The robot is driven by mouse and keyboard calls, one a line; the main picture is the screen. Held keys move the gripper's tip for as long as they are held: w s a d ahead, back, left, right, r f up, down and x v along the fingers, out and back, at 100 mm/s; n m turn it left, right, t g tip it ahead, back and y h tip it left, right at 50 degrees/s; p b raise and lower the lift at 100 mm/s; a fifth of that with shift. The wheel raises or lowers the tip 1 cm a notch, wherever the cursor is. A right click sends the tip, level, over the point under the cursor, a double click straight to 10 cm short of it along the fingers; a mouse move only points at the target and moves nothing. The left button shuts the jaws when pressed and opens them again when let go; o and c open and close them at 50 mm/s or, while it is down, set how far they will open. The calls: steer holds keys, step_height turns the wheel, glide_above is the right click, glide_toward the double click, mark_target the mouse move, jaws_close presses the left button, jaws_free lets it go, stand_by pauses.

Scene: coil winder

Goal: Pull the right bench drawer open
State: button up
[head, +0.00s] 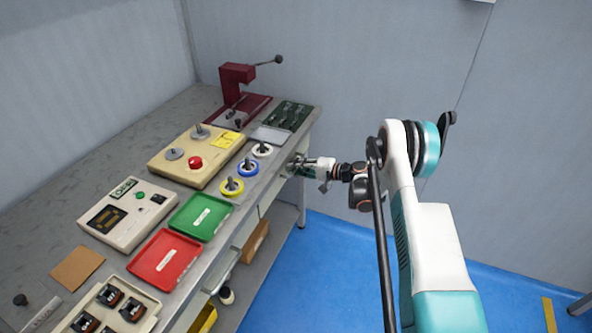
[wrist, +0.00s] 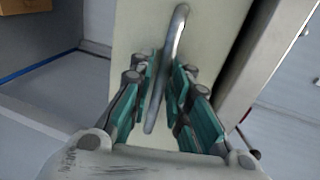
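The right bench drawer shows in the wrist view as a cream front panel (wrist: 132,32) with a curved metal bar handle (wrist: 178,32). In the head view my gripper (head: 299,164) is at the bench's front edge near its far end and covers much of that drawer. In the wrist view my gripper (wrist: 164,84) has its teal fingers on either side of the handle. Narrow gaps seem to show between fingers and bar, so it looks open around the handle, not clamped. The drawer looks shut, as far as I can see.
The bench top holds a red winder (head: 236,80), a cream control box (head: 196,155), several wire spools, a green tray (head: 201,217) and a red tray (head: 163,258). A cardboard box (head: 255,241) sits on the shelf below. The blue floor (head: 325,265) in front is clear.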

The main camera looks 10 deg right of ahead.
steer(key=shift+w+a, duration=0.1)
jaws_close()
steer(key=f+v, duration=0.2)
steer(key=v, duration=1)
steer(key=d+f+v, duration=0.1)
steer(key=f+v, duration=0.2)
steer(key=v, duration=1)
steer(key=shift+s, duration=0.35)
steer(key=shift+f, duration=0.1)
jaws_free()
